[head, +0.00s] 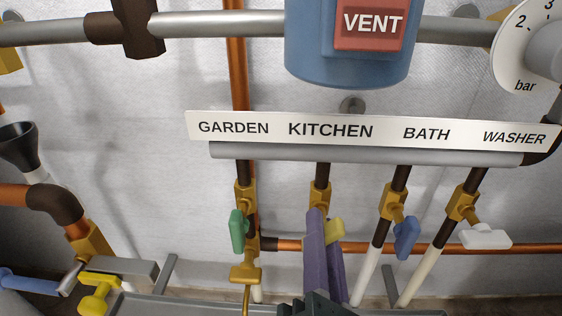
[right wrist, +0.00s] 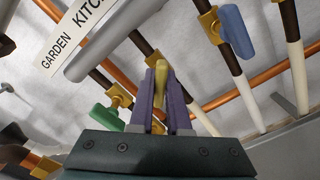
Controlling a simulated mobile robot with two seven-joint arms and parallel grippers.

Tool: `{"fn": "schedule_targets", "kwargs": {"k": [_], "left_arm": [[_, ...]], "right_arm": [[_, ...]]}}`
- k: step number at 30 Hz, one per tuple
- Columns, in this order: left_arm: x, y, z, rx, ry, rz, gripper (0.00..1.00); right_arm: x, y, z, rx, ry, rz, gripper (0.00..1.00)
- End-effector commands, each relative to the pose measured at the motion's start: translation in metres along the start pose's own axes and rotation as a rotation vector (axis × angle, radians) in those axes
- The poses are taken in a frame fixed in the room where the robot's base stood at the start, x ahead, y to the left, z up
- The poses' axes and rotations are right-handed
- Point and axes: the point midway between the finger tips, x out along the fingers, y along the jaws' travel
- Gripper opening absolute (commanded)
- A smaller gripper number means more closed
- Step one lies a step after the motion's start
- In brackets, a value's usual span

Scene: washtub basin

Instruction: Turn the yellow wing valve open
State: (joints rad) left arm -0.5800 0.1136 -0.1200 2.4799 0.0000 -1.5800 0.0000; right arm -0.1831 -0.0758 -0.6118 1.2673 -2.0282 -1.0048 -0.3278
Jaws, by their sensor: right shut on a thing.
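The yellow wing valve handle (head: 335,229) sits on the brass valve body (head: 320,196) under the KITCHEN label. My right gripper (head: 325,222) reaches up from below, its purple fingers on either side of the handle. In the right wrist view the yellow handle (right wrist: 160,78) stands between the two purple fingers (right wrist: 161,88), which are shut on it. The fingers hide part of the handle and the pipe below. My left gripper is not in view.
A green handle (head: 238,231) is close on the left, under GARDEN. A blue handle (head: 406,238) and a white handle (head: 486,236) are on the right. A copper pipe (head: 370,246) runs behind. Another yellow handle (head: 99,291) is at lower left.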

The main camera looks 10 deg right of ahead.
Motion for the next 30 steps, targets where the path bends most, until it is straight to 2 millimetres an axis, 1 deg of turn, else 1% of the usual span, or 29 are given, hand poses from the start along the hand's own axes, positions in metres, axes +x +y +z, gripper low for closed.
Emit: {"fn": "schedule_targets", "kwargs": {"k": [9,18,24,30], "left_arm": [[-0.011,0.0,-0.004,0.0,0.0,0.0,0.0],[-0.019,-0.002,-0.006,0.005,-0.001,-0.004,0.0],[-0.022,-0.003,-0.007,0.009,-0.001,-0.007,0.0],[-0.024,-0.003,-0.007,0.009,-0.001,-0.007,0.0]], "right_arm": [[0.0,0.0,0.001,-0.304,0.003,0.0,0.0],[0.0,0.0,0.001,-0.555,0.002,-0.001,0.0],[0.0,0.0,0.0,-0.673,0.003,-0.001,0.0],[0.0,-0.001,0.0,-0.743,0.003,-0.002,0.0]]}}
